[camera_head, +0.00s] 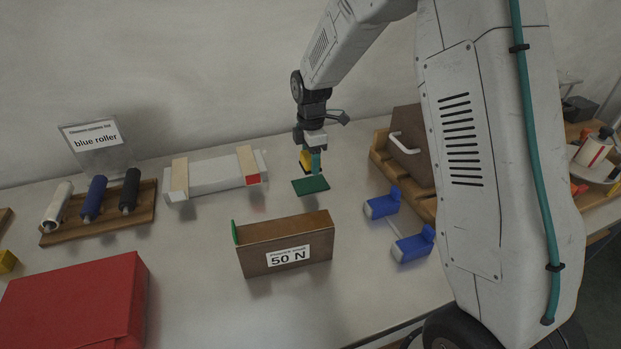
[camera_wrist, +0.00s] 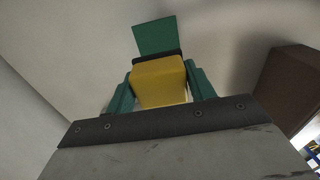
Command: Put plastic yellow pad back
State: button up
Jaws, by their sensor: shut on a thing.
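My gripper (camera_head: 311,166) hangs above the table, pointing down, with its teal fingers on either side of the yellow pad (camera_head: 305,157). In the wrist view, the yellow pad (camera_wrist: 160,80) is a blocky piece clasped between the two teal fingers of my gripper (camera_wrist: 160,88). A dark edge shows at its far end. A flat green plate (camera_head: 310,186) lies on the table just below the gripper and also shows beyond the pad in the wrist view (camera_wrist: 156,34). Whether the pad's underside touches anything is hidden.
A brown box labelled 50 N (camera_head: 285,245) stands in front. A white block with wooden strips (camera_head: 215,178) is to the left, beside a roller rack (camera_head: 142,212). Blue-and-white pieces (camera_head: 382,206) and a wooden stand (camera_head: 382,160) are to the right. A red box (camera_head: 75,305) fills the front left.

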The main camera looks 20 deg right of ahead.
aim_at(311, 184)
jog(key=shift+f, duration=3)
jog(key=shift+f, duration=0.1)
jog(key=o, duration=1)
